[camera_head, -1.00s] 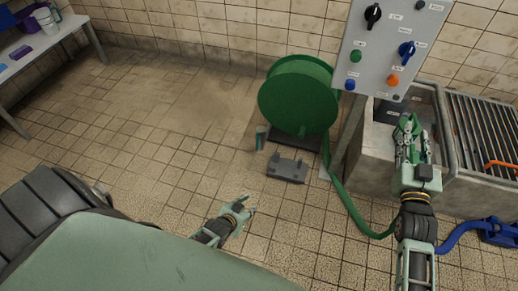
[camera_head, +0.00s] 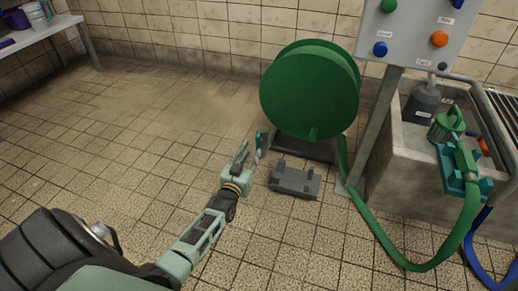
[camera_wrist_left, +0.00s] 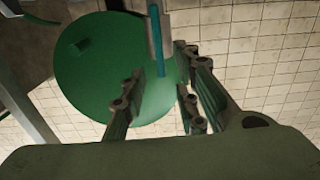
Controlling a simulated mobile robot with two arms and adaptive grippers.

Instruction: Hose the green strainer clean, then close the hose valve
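A green, can-shaped thing with a handle (camera_head: 447,123), seemingly the strainer, is at the concrete sink in the head view. The green hose (camera_head: 400,255) runs from the reel across the floor up to a nozzle in a teal holder (camera_head: 460,175) at the sink's front. A small teal-and-grey upright piece (camera_head: 262,140), perhaps the hose valve's lever, stands left of the reel; it also shows in the left wrist view (camera_wrist_left: 157,42). My left gripper (camera_head: 251,152) is open close beside this piece; whether they touch is unclear. My right gripper is not in view.
The green reel (camera_head: 310,90) stands on a dark base, with a grey floor block (camera_head: 296,180) in front. A control panel (camera_head: 415,30) on a post stands between reel and sink (camera_head: 395,150). Floor at left is clear.

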